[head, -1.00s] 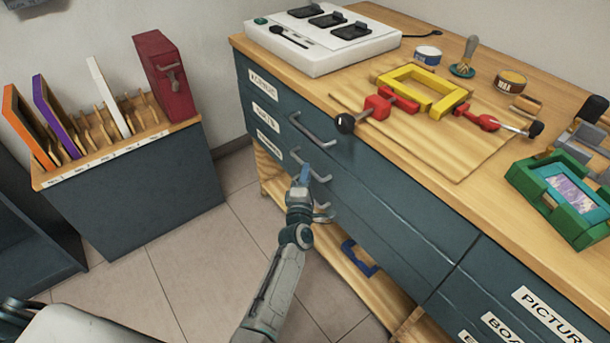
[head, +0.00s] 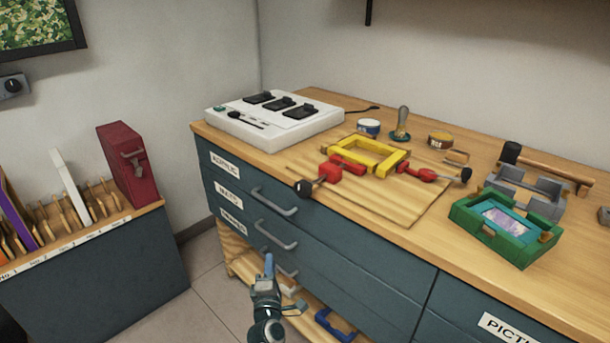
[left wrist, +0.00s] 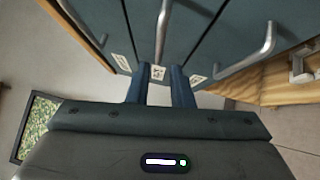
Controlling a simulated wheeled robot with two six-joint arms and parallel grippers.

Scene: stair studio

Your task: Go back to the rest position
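My left gripper (head: 268,266) is in front of the drawer cabinet (head: 330,262), low near its lower drawer handles. In the left wrist view its two blue fingers (left wrist: 160,72) stand apart with nothing between them. A metal drawer handle (left wrist: 162,30) shows beyond the fingertips, and another handle (left wrist: 250,55) lies to the right; I see no grip on either. The drawers in view look shut. My right gripper is not in view.
The worktop holds a white press-like box (head: 275,120), a yellow frame (head: 365,157) with red clamps, and a green frame holder (head: 507,229). A rack (head: 80,238) with a red case (head: 128,163) stands left. Floor (head: 205,265) shows between rack and cabinet.

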